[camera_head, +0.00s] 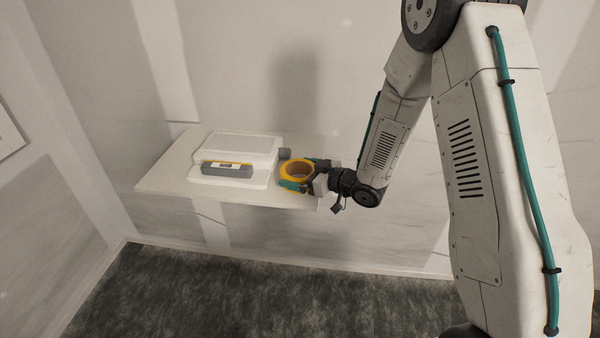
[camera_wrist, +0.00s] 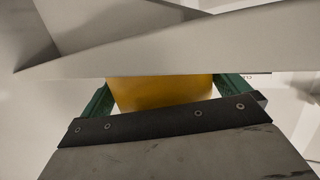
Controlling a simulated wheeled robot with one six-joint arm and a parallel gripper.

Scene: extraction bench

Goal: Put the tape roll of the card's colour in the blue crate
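A yellow-orange tape roll (camera_head: 297,167) is at the right end of the white shelf, with its hole facing up. My gripper (camera_head: 304,174) reaches in from the right, with one green finger on each side of the roll. In the wrist view the yellow roll (camera_wrist: 160,92) fills the space between the green fingers (camera_wrist: 165,95), which appear to touch it on both sides. I cannot tell whether the roll rests on the shelf or is just above it. I see no blue crate and no clear colour card.
A white device (camera_head: 240,150) with a grey, yellow-edged front panel stands on the shelf (camera_head: 165,180), just left of the roll. A small grey block (camera_head: 284,153) sits at its right side. A wall is close behind. The dark floor (camera_head: 220,290) in front looks clear.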

